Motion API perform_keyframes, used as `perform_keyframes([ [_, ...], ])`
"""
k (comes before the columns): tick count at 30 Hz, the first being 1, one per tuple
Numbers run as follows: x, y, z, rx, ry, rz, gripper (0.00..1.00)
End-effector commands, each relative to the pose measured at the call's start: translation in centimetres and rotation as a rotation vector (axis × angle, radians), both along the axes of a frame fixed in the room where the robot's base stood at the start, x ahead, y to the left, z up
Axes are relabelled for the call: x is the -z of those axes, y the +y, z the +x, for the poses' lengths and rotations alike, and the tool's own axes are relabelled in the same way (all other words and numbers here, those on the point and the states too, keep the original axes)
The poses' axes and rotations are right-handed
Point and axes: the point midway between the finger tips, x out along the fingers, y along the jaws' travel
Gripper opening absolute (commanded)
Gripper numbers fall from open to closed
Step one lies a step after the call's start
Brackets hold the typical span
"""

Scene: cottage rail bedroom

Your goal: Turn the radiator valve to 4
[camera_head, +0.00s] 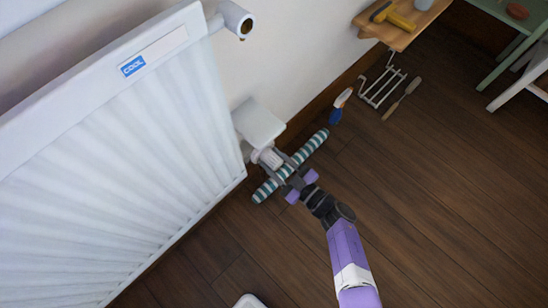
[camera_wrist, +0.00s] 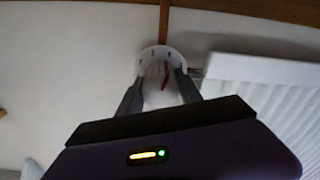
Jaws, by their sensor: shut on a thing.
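The white radiator (camera_head: 120,150) stands against the wall at the left of the head view, with a blue "COOL" label. Its white valve knob (camera_head: 267,156) sticks out near the lower right corner. My gripper (camera_head: 274,163) is shut on the knob. In the wrist view the knob (camera_wrist: 154,55) sits between my two fingers, one on each side. Small dark marks show along its rim, and a red pointer (camera_wrist: 165,75) shows on its face. The marks are too small to read, so I cannot tell the setting.
A white box (camera_head: 260,122) is beside the knob. A blue spray bottle (camera_head: 340,105), a wire rack (camera_head: 382,85) and a brush-like tool (camera_head: 402,97) lie near the wall. The wooden floor (camera_head: 450,200) at right is clear.

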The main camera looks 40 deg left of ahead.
Motion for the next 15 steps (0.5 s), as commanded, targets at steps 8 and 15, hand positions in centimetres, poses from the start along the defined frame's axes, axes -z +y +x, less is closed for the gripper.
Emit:
perform_keyframes([
  [8, 0.15, -0.08, -0.04, 0.001, 0.062, 0.002, 0.01],
  [15, 0.16, -0.07, -0.04, 0.001, 0.068, 0.002, 0.01],
])
